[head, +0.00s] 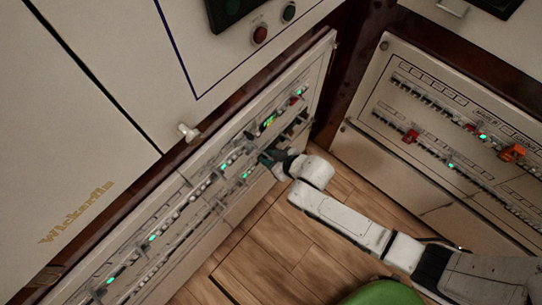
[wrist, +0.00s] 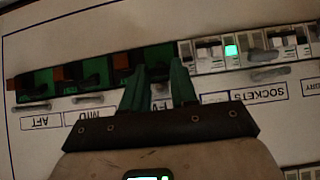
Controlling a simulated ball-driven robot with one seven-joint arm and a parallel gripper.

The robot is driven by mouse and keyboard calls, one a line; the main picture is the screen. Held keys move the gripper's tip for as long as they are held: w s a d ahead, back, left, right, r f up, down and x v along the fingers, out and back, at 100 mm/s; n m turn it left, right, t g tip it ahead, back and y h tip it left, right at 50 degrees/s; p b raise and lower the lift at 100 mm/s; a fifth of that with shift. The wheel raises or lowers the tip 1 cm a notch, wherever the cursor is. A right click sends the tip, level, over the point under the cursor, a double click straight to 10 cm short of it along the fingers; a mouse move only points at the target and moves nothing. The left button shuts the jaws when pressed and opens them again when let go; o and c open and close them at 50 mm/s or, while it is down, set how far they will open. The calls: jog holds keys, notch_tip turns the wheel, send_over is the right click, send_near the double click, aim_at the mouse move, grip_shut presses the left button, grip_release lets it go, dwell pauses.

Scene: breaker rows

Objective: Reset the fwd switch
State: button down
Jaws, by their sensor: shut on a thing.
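My gripper (wrist: 159,66) shows from behind in the wrist view, its two green fingers reaching to the panel. They stand on either side of the dark lever of the fwd switch (wrist: 157,74) and are shut on it. The label below, partly covered by a finger, reads "FV". The fwd switch is the right one of three large green-backed switches; the mid switch (wrist: 78,74) and the aft switch (wrist: 35,82) are to its left. In the head view my gripper (head: 264,159) is at the left breaker panel (head: 165,225), and the switch there is hidden.
A row of small breakers with a lit green lamp (wrist: 232,50) sits right of the fwd switch. In the head view a second breaker panel (head: 400,165) with red and orange levers stands at right. Wood floor (head: 270,260) and a green rounded thing (head: 380,292) lie below.

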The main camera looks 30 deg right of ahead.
dwell(0.3)
jog(key=c, duration=1.2)
grip_release()
jog(key=shift+o, duration=0.2)
jog(key=p+v, duration=0.2)
jog(key=v, duration=0.8)
jog(key=shift+s+r, duration=0.25)
jog(key=shift+r, duration=0.05)
jog(key=shift+d, duration=0.1)
